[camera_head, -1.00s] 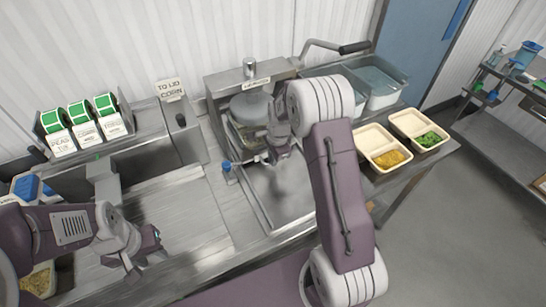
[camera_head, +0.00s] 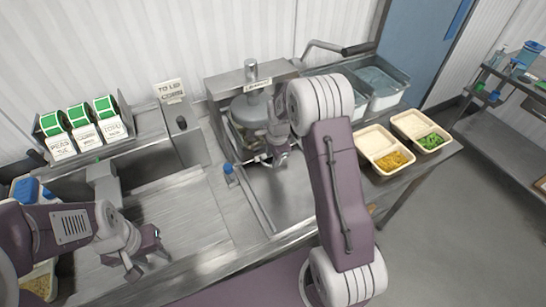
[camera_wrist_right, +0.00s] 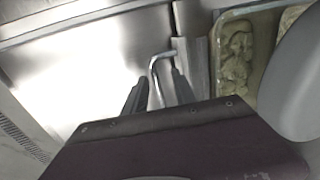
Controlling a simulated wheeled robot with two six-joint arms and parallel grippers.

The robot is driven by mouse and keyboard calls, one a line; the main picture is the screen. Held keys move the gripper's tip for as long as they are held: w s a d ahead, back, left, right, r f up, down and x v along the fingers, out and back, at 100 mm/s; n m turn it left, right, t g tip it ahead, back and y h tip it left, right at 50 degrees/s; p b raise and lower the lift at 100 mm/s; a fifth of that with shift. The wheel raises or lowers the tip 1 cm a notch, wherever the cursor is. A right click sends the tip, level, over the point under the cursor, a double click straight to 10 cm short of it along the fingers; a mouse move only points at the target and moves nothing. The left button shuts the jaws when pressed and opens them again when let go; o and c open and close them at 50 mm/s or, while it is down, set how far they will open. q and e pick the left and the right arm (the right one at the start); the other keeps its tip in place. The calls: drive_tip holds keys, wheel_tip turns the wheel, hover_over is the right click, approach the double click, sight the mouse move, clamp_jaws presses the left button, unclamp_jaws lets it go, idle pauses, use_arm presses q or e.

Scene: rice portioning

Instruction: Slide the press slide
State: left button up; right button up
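The press (camera_head: 250,82) is a grey metal frame with a round plunger (camera_head: 251,107) at the back of the counter. A tray with food lies low in it and shows in the wrist view (camera_wrist_right: 243,55). A thin bent metal handle (camera_wrist_right: 153,72), likely the press slide's, stands beside the tray. My right gripper (camera_head: 277,158) is low at the press's front right. In the wrist view its dark fingers (camera_wrist_right: 160,92) are apart, with the handle between them and gaps visible. My left gripper (camera_head: 147,254) is open and empty over the left counter.
Two-compartment trays (camera_head: 378,141) with yellow and green food stand at the right. Clear bins (camera_head: 378,82) are behind them. Label rolls (camera_head: 80,115) are at the back left. Bare metal lies in front of the press.

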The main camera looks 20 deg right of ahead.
use_arm(q)
drive_tip(key=shift+s+f+b, duration=0.1)
drive_tip(key=shift+f+b, duration=0.35)
drive_tip(key=shift+b, duration=0.05)
use_arm(e)
wheel_tip(320, 180, up, 9)
drive_tip(key=s, duration=0.1)
drive_tip(key=shift+s, duration=0.35)
drive_tip(key=shift+s+f, duration=0.1)
drive_tip(key=shift+f, duration=0.05)
